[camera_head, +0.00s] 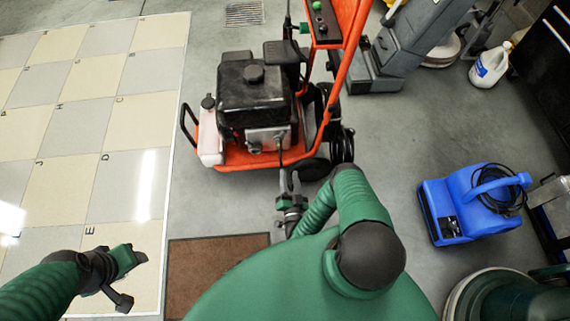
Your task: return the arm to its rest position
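My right arm reaches forward from the bottom middle. Its gripper (290,182) is just in front of the orange machine (238,158), over the grey floor. Its two fingers point away from me with a small gap between them, and I see nothing held. Whether it touches the machine I cannot tell. My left arm comes in from the lower left. Its gripper (132,276) is over the near edge of the tiled panel (130,124), with its fingers spread wide and nothing between them. No buffer pad can be made out.
A brown mat (205,270) lies between my arms. A blue blower (462,207) stands at right, with a round floor machine (495,298) below it. A grey machine (410,40) and a white jug (490,66) are at the back right.

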